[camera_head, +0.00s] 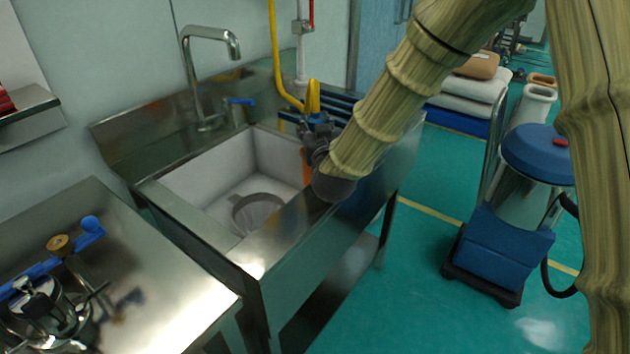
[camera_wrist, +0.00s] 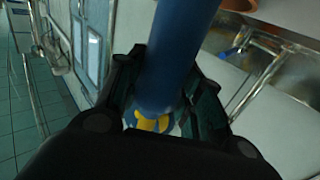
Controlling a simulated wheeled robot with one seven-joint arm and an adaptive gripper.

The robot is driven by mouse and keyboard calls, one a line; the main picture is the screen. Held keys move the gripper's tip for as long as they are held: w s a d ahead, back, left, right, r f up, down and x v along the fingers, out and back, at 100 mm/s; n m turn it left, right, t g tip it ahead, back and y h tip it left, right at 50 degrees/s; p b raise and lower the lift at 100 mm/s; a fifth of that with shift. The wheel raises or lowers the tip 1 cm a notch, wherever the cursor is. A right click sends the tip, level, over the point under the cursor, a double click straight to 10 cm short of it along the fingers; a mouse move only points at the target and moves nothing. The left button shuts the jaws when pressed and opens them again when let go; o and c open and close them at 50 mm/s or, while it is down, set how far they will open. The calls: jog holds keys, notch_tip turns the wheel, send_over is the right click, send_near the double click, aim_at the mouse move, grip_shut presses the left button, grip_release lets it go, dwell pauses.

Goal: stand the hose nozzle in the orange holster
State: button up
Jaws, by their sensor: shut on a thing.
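My gripper (camera_head: 316,135) is at the sink's right rear corner in the head view, pointing away from the camera and partly hidden by my arm. In the wrist view, my gripper (camera_wrist: 170,98) has its fingers on both sides of a blue cylinder, the hose nozzle (camera_wrist: 178,50), with a yellow part beyond it. In the head view, a yellow hose end (camera_head: 313,96) rises at the gripper. An orange piece, seemingly the holster (camera_head: 306,166), shows just below the gripper, mostly hidden. I cannot tell whether the nozzle touches it.
The steel sink (camera_head: 180,222) has a tall faucet (camera_head: 206,75) and a round drain part inside. A yellow pipe (camera_head: 275,50) comes down the wall behind. A counter (camera_head: 150,290) with metal fittings stands at left. A blue-topped machine (camera_head: 535,160) stands right; green floor lies between.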

jog(key=o, duration=1.1)
jog(key=shift+s, duration=0.1)
jog(key=s, duration=0.4)
jog(key=s+d, duration=0.1)
jog(key=s, duration=0.6)
jog(key=shift+s+d, duration=0.35)
jog(key=shift+d, duration=0.05)
